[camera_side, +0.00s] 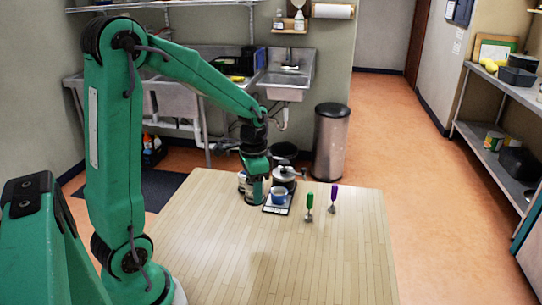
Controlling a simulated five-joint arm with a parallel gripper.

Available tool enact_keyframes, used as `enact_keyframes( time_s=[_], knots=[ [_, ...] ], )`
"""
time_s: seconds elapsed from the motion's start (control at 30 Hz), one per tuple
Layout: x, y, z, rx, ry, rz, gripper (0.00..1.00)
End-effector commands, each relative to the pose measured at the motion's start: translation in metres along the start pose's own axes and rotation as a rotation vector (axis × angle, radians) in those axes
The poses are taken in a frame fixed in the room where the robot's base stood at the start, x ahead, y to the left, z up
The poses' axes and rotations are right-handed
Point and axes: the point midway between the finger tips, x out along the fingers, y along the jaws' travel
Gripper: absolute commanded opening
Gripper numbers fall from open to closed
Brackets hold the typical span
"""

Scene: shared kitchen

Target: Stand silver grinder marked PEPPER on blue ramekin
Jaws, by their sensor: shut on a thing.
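The blue ramekin (279,194) sits upright on a small dark tray (269,209) near the back of the wooden table. My gripper (256,198) points down just left of the ramekin, low over the table by the tray's left edge. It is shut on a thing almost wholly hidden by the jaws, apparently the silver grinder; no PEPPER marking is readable. I cannot tell whether that thing touches the table. The top of the ramekin looks clear.
A silvery item (242,182) stands behind my gripper to the left. A silvery pot (285,173) is behind the ramekin. A green-handled tool (309,203) and a purple-handled tool (333,197) stand to the right. The front of the table (270,260) is clear.

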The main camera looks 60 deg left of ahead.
Motion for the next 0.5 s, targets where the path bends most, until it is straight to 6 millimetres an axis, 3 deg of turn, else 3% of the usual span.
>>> enact_keyframes(
  time_s=[0.5],
  knots=[
    [-0.005, -0.063, -0.068, -0.001, 0.002, -0.001, 0.12]
  ],
)
